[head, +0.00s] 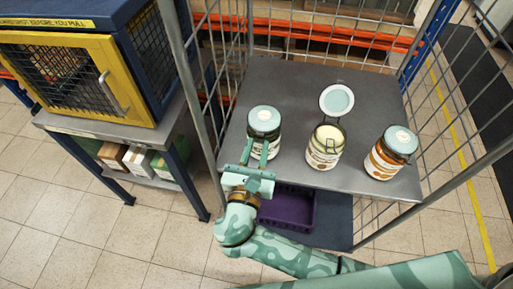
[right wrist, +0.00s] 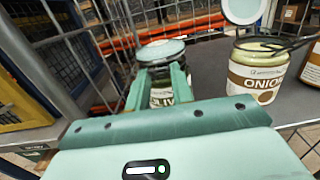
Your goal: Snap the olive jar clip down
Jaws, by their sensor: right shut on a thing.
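The left jar (head: 264,128) stands upright on the grey cart shelf with its pale teal lid (head: 264,119) down; its label is too hidden to read, and I take it as the olive jar. It also shows in the right wrist view (right wrist: 162,98), behind my fingers. My right gripper (head: 257,154) is at the jar's front, just below the lid, its fingers (right wrist: 161,82) shut on what appears to be the clip. The clip itself is mostly hidden by the fingers. My left gripper is not in view.
An onion jar (head: 324,150) with its lid (head: 337,99) swung up stands to the right. A closed jar with orange contents (head: 387,158) stands further right. Wire mesh cage walls and posts enclose the shelf (head: 290,82). A purple crate (head: 288,208) sits below; a yellow-framed cabinet (head: 140,110) stands left.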

